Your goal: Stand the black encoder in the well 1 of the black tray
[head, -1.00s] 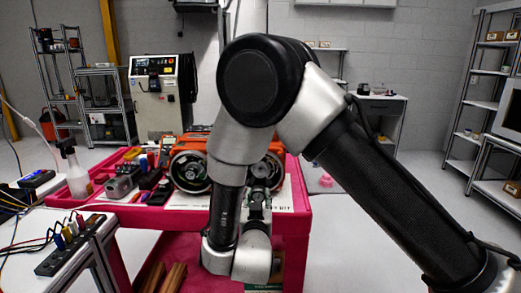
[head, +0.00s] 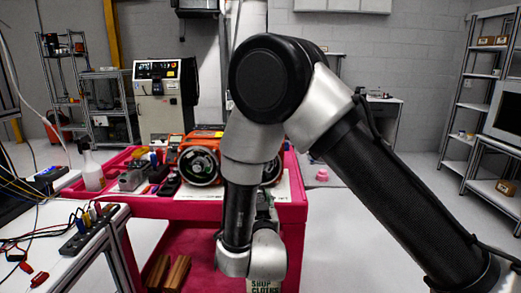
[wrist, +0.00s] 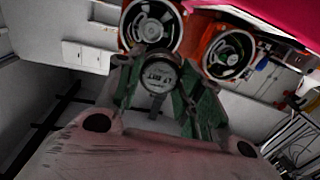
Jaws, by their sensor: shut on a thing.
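My gripper (wrist: 162,92) shows in the wrist view with its two greenish fingers on either side of a round dark thing with pale lettering on its face, which I take for the black encoder (wrist: 158,74). The fingers are shut on it. Behind it is an orange unit (wrist: 205,45) with two round openings. In the head view my arm hides most of the gripper and the encoder, in front of the orange unit (head: 207,137) on the red cart (head: 160,208). I cannot make out the black tray or its well 1 in either view.
A white bench (head: 60,270) with a power strip (head: 88,231) and cables is at the near left.

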